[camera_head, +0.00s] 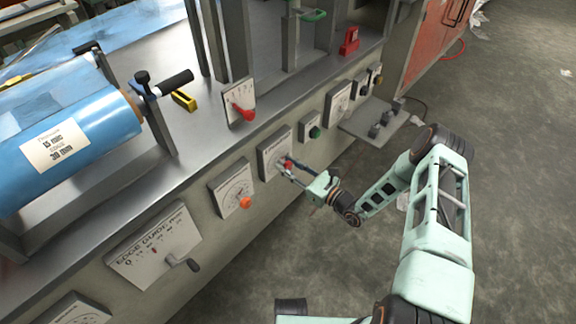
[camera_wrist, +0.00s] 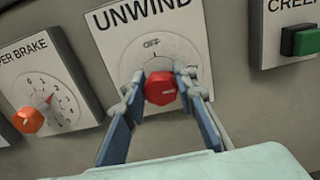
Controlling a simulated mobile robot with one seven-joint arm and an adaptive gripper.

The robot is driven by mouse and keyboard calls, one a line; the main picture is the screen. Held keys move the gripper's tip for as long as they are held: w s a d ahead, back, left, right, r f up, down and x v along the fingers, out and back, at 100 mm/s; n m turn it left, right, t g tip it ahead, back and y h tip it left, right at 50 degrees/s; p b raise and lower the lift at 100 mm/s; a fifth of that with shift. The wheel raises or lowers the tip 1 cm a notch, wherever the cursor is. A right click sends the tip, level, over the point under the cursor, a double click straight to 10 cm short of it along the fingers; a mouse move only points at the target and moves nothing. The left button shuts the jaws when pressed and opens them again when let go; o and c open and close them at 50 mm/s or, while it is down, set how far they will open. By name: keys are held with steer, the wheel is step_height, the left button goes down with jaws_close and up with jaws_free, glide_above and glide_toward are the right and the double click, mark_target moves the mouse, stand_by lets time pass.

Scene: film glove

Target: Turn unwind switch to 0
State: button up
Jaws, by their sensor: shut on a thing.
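The unwind switch is a red round knob (camera_wrist: 160,88) on a white plate (camera_wrist: 130,22) marked UNWIND, with OFF printed above the knob. In the head view the red knob (camera_head: 287,165) sits on its plate on the machine's front panel. My gripper (camera_wrist: 158,90) has its two fingers on either side of the knob and is shut on it. In the head view my gripper (camera_head: 289,168) reaches the panel from the right. The knob's pointer direction is too small to tell, and the fingers hide its sides and parts of the dial.
Left of the switch is a brake dial with an orange knob (camera_wrist: 28,120). To its right is a green button (camera_wrist: 304,40) under CREEP. In the head view, an edge guide plate with a crank (camera_head: 182,263) is lower left, and a red lever (camera_head: 243,113) stands above. Open floor lies right.

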steer(key=shift+n, duration=0.3)
steer(key=n, duration=0.3)
steer(key=shift+n, duration=0.3)
steer(key=n, duration=0.4)
steer(key=shift+s+n+p, duration=0.1)
steer(key=shift+n+p, duration=0.2)
steer(key=shift+p, duration=0.05)
steer(key=n+p, duration=0.1)
steer(key=n, duration=0.3)
steer(key=shift+f+n, duration=0.1)
steer(key=shift+n, duration=0.2)
steer(key=shift+f+n+p, duration=0.15)
steer(key=shift+n+p, duration=0.5)
steer(key=shift+n, duration=1.55)
steer(key=o, duration=1.2)
steer(key=shift+c, duration=0.2)
steer(key=v, duration=1.2)
